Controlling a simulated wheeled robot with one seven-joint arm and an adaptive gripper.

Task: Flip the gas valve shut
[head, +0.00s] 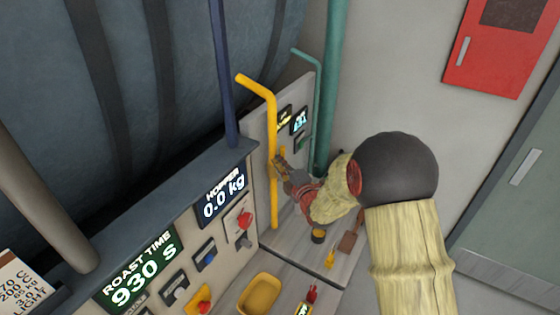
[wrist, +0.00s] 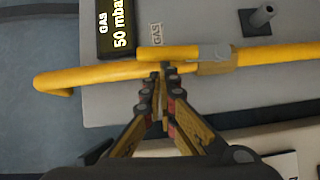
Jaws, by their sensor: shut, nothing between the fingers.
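A yellow gas pipe (head: 272,130) runs up the pale panel in the head view, and lies across the wrist view (wrist: 100,76). A yellow lever handle (wrist: 168,52) lies roughly along the pipe, reaching left from the brass-coloured valve body (wrist: 216,60). A GAS label (wrist: 157,34) is on the panel beside it. My gripper (wrist: 165,68) is shut and empty, its fingertips at the handle's near edge; I cannot tell whether they touch it. In the head view my gripper (head: 281,166) is by the pipe, and the handle there is mostly hidden.
A display reading 50 mba (wrist: 118,28) and a dark knob (wrist: 258,20) are on the panel. A green pipe (head: 327,100) stands behind. Left are the hopper display (head: 222,196) and several switches. A yellow tray (head: 258,294) and small tools lie on the counter below.

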